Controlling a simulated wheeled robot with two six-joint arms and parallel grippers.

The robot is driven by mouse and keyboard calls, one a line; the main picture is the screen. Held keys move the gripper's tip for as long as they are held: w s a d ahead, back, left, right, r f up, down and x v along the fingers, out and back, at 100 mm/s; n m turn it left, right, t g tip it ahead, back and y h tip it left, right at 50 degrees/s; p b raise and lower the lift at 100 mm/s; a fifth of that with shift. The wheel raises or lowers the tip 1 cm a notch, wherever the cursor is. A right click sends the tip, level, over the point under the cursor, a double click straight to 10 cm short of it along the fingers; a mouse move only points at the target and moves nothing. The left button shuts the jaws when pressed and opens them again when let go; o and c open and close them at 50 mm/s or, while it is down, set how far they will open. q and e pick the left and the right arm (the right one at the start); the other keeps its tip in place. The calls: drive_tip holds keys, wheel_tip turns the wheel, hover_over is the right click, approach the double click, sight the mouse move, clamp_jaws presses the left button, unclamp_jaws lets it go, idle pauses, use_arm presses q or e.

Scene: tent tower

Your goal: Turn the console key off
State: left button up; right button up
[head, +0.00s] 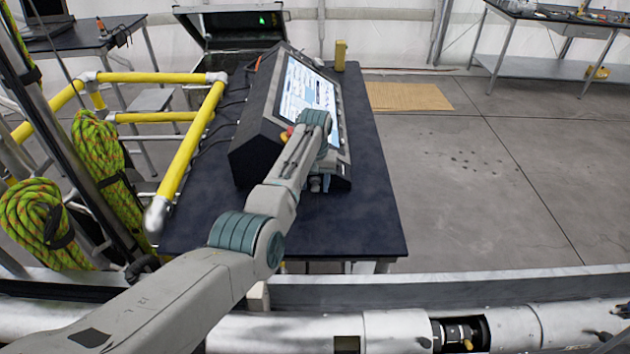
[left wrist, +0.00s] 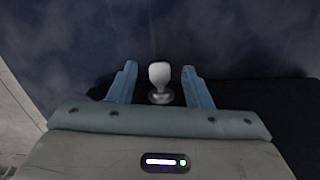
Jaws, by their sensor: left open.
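The console (head: 256,145) is a dark, sloped box with a lit screen (head: 297,92), standing on a dark table. In the left wrist view a pale, rounded key (left wrist: 159,74) stands on a small round metal base. My left gripper (left wrist: 159,68) is open, with one blue finger on each side of the key and visible gaps between. The fingers do not appear to touch it. In the head view my left arm reaches across the console's near end and hides part of it; the fingers and key cannot be made out there. My right gripper is not in view.
The dark table (head: 366,215) has bare room right of the console. A yellow object (head: 340,55) stands at its far end. Yellow rails (head: 188,145) and dark cables run along the left. Coiled green ropes (head: 38,225) hang at far left. The floor at right is open.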

use_arm(q)
clamp_jaws()
drive_tip(key=shift+a+r+h+p, duration=0.15)
drive_tip(key=shift+h+p, duration=0.15)
drive_tip(key=shift+p, duration=0.3)
drive_tip(key=shift+h, duration=0.4)
unclamp_jaws()
